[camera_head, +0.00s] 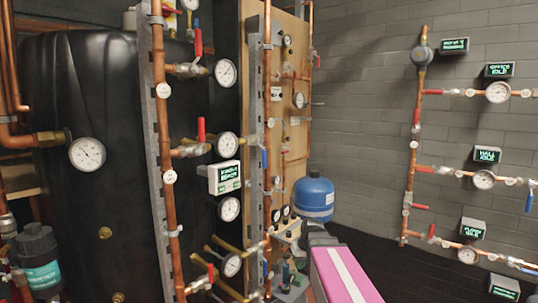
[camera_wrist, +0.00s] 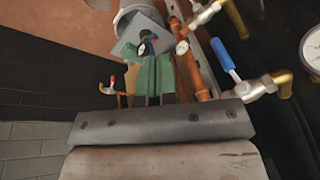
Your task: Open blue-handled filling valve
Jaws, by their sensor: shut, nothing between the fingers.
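A blue-handled valve (camera_wrist: 224,60) shows in the wrist view, right of my gripper. Its lever leans up and left from a metal body with brass fittings. My gripper (camera_wrist: 156,58) is shut and empty, its green fingers side by side, apart from the blue lever. In the head view, blue levers show on the middle pipe column (camera_head: 264,160), lower on that column (camera_head: 265,268) and on the right wall (camera_head: 529,200). I cannot tell which of these the wrist view shows.
Copper pipes with red levers (camera_head: 201,130) and round gauges (camera_head: 225,72) stand before a black tank (camera_head: 80,200). A blue vessel (camera_head: 314,195) stands near the brick wall. More pipes and gauges (camera_head: 484,180) line the right wall.

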